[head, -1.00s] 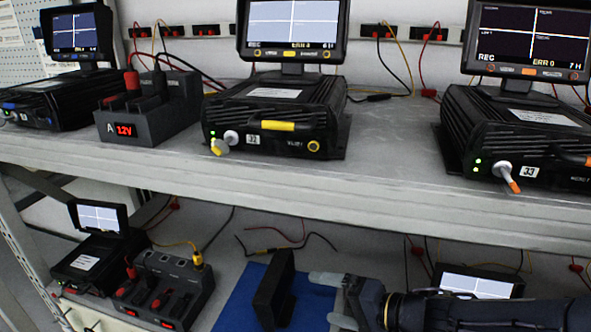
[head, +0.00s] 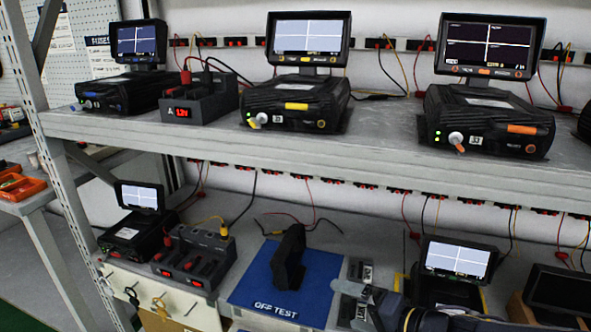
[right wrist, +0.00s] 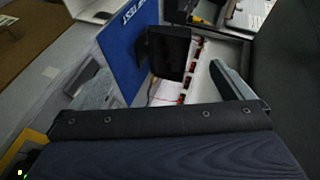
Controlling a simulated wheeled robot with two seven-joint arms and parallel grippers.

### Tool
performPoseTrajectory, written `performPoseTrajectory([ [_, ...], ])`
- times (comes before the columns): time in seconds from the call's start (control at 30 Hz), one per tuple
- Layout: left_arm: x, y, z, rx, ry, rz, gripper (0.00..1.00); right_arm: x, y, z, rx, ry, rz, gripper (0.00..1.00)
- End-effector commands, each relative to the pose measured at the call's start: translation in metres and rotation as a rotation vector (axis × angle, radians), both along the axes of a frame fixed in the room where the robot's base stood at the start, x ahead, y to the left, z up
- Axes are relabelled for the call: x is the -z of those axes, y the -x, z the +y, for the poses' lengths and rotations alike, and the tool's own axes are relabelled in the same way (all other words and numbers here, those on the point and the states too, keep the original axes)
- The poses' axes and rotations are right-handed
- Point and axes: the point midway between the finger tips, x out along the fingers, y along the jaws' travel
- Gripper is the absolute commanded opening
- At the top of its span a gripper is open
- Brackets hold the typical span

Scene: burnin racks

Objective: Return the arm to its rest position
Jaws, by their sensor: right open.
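My right arm comes in from the lower right of the head view. Its gripper (head: 358,293) is open and empty, low in front of the lower shelf, to the right of the blue OFF TEST mat (head: 252,290). A black block-like part (head: 288,258) stands upright on the mat, apart from the fingers. In the right wrist view the two grey fingers of the gripper (right wrist: 165,90) are spread wide with nothing held between them. The mat (right wrist: 120,50) and the black part (right wrist: 168,50) show beyond them. My left gripper is not in view.
The upper shelf (head: 215,140) carries several black recorders with monitors and a 12V power block (head: 200,105). On the lower shelf, a power block (head: 195,258) stands left of the mat and a monitor unit (head: 455,260) to the right. A metal post (head: 65,190) stands at left.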

Motion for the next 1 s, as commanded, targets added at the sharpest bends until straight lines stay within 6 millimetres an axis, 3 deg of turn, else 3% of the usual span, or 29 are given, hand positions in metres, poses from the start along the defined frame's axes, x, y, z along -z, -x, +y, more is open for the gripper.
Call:
performPoseTrajectory([
  [0.33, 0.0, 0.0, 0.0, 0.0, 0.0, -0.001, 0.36, -0.019, -0.011, -0.059, 0.229, 0.24, -0.133, 1.0],
  [0.53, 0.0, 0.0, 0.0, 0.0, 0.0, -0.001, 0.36, -0.025, 0.007, -0.112, 0.381, 0.474, -0.128, 1.0],
  [0.63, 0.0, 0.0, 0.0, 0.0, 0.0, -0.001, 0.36, -0.023, 0.034, -0.138, 0.421, 0.615, -0.068, 1.0],
  [0.73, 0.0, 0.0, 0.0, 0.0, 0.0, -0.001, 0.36, -0.014, 0.073, -0.15, 0.382, 0.726, 0.026, 1.0],
  [0.87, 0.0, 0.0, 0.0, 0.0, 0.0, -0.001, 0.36, -0.002, 0.118, -0.144, 0.256, 0.788, 0.118, 1.0],
  [1.0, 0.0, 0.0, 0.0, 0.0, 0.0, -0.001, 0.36, 0.006, 0.159, -0.124, 0.087, 0.794, 0.156, 1.0],
])
